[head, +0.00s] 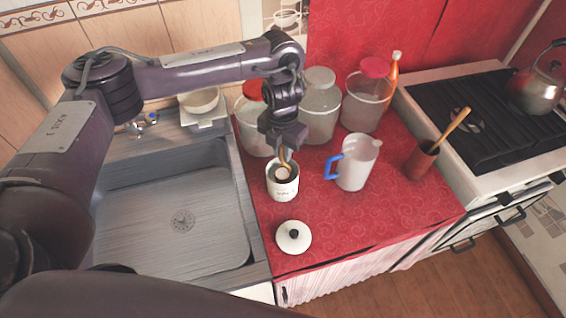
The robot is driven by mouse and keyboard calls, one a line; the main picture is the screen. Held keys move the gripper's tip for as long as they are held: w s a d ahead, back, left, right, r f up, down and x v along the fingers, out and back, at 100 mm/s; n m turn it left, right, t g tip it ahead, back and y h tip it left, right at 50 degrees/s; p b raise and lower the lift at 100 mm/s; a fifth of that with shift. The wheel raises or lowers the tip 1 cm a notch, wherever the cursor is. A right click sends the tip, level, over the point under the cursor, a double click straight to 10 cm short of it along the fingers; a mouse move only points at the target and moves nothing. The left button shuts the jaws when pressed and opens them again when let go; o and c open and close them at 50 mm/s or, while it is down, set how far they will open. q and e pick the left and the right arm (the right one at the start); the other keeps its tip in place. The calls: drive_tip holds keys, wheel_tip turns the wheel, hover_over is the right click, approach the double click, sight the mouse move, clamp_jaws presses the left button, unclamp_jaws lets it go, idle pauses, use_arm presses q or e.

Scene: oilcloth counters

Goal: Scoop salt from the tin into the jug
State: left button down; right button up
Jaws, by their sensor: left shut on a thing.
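The white tin (283,188) stands open on the red counter, with dark lettering on its front. My left gripper (284,150) is above the tin, pointing down, shut on a small scoop (283,171) whose bowl is at the tin's mouth. Whether the scoop holds salt is too small to tell. The white jug (357,163) with a blue handle stands upright to the right of the tin, handle facing left. A white lid (293,237) with a dark knob lies on the counter in front of the tin. My right gripper is out of view.
Large jars (319,110) with lids stand behind the tin and jug, with an orange bottle (393,70) at the back. A brown cup (421,158) holding a wooden utensil is right of the jug. A sink (180,250) lies left, a stove (480,115) right. The counter's front right is clear.

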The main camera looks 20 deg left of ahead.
use_arm(q)
drive_tip(key=shift+r+p, duration=3.25)
drive_tip(key=shift+r, duration=0.45)
drive_tip(key=shift+f, duration=0.1)
